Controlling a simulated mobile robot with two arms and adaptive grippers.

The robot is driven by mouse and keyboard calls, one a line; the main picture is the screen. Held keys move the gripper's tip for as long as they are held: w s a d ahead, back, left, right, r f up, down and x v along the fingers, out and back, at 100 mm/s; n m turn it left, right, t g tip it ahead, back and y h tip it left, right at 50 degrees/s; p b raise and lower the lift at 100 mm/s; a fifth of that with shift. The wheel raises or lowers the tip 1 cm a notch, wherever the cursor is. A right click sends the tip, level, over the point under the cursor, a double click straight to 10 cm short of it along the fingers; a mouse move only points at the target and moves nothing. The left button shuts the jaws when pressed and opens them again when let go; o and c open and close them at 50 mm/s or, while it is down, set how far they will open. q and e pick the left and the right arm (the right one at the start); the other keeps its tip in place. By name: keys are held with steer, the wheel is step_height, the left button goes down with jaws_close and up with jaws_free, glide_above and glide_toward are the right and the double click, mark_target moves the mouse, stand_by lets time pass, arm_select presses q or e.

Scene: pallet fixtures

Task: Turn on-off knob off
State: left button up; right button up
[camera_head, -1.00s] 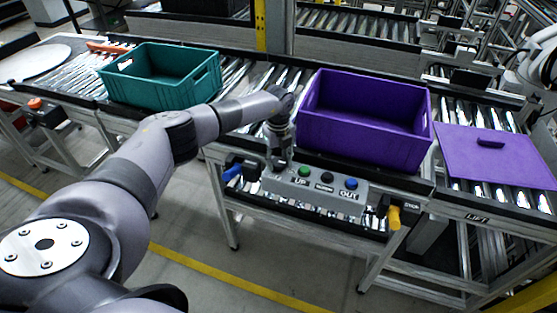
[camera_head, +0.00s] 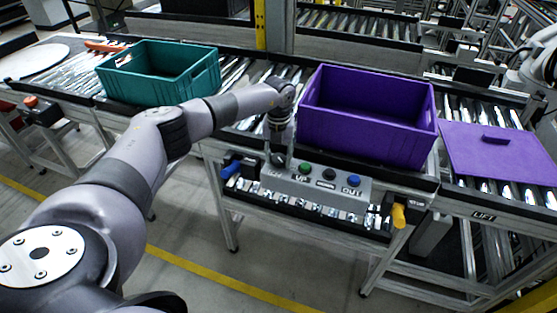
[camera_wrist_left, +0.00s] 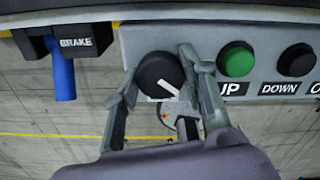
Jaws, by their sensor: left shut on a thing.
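The round black on-off knob (camera_wrist_left: 158,72) sits at the left end of the grey control box (camera_head: 330,184). Its white pointer line slants toward the lower right in the left wrist view. My left gripper (camera_wrist_left: 160,77) is shut on the knob, one finger on each side. In the head view my left gripper (camera_head: 279,158) reaches down to the box's left end and hides the knob. The knob's printed labels are mostly covered or too small to read. My right gripper is not in view.
A green button (camera_wrist_left: 237,59) and a black button (camera_wrist_left: 297,60) lie right of the knob. A blue button (camera_head: 354,180) is farther right. A blue brake handle (camera_wrist_left: 63,78) hangs on the left, a yellow handle (camera_head: 399,215) on the right. A purple crate (camera_head: 365,140) stands behind the box.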

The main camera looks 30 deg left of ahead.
arm_select(q)
steer(key=m+b, duration=0.2)
steer(key=m, duration=0.3)
steer(key=shift+m+b, duration=0.3)
steer(key=shift+b, duration=0.05)
steer(key=shift+m+b, duration=0.85)
steer(key=shift+m, duration=1.35)
steer(key=shift+r, duration=0.1)
steer(key=o, duration=1.2)
steer(key=shift+c, duration=0.2)
